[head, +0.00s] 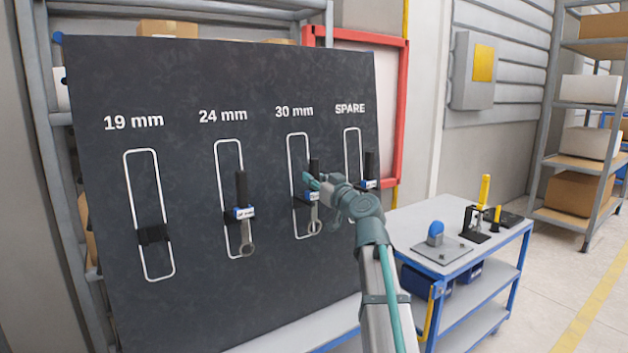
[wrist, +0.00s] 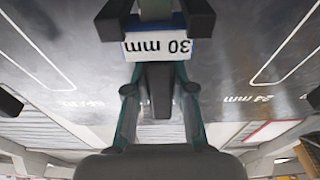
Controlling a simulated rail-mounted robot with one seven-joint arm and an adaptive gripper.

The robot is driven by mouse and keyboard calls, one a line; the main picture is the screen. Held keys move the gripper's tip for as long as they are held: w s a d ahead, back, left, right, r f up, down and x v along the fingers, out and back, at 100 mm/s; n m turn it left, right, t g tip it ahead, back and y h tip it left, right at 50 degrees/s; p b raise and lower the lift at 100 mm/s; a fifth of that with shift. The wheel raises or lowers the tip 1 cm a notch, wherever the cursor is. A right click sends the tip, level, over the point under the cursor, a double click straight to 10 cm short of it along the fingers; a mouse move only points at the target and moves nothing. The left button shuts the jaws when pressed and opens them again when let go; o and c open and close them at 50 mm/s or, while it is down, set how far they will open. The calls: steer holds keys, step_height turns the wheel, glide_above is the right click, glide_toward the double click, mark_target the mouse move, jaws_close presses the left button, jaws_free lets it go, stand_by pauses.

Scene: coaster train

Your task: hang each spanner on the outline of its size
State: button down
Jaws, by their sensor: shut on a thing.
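My gripper (head: 312,182) is at the 30 mm outline (head: 291,150) on the dark board (head: 190,90). In the wrist view my gripper (wrist: 159,91) is shut around the black handle of a spanner whose tag (wrist: 158,48) reads 30 mm. In the head view this spanner (head: 315,226) hangs upright within the 30 mm outline, partly hidden by my gripper; I cannot tell whether its holder bears it. Another spanner (head: 245,240) hangs in the 24 mm outline. A third (head: 370,164) shows in the SPARE outline, its lower part hidden by my arm. The 19 mm outline (head: 127,180) has only its black holder (head: 153,234).
A blue-framed trolley (head: 460,276) at the right carries a plate with a blue knob (head: 435,234) and a black stand with yellow parts (head: 484,195). A red-framed panel (head: 398,110) stands behind the board. Shelves (head: 585,155) stand far right. The floor at the right is clear.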

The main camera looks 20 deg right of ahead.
steer(key=shift+f+b, duration=0.25)
steer(key=shift+b, duration=0.1)
steer(key=c, duration=0.9)
jaws_free()
